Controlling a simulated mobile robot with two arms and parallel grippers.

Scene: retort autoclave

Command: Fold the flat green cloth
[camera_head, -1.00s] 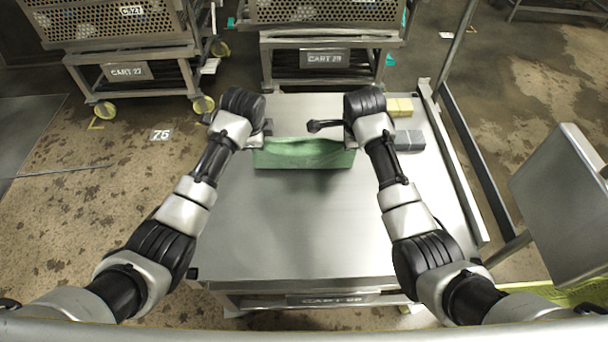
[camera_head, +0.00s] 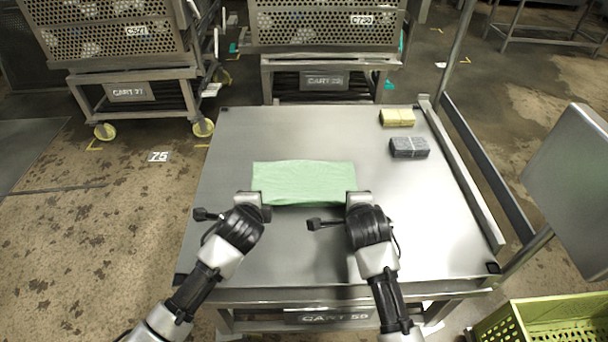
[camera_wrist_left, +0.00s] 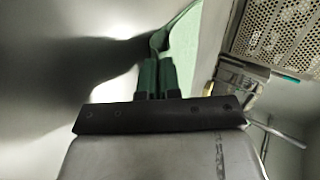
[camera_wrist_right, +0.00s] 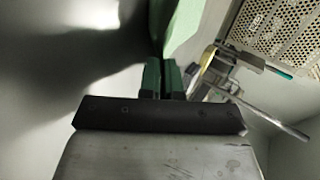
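The green cloth (camera_head: 304,181) shows in the head view as a wide rectangle over the middle of the steel cart top, its near edge between my two grippers. My left gripper (camera_head: 262,199) is at its near left corner and my right gripper (camera_head: 352,197) at its near right corner. In the left wrist view the closed fingers (camera_wrist_left: 157,80) pinch the cloth edge (camera_wrist_left: 182,45). In the right wrist view the closed fingers (camera_wrist_right: 161,80) also pinch the cloth (camera_wrist_right: 180,28). The near edge seems a little above the surface; its underside is hidden.
A yellow folded stack (camera_head: 397,117) and a grey folded stack (camera_head: 409,147) lie at the back right of the cart top (camera_head: 300,246). A raised rail (camera_head: 462,175) runs along the right side. A green crate (camera_head: 545,322) stands at lower right. The front of the cart top is clear.

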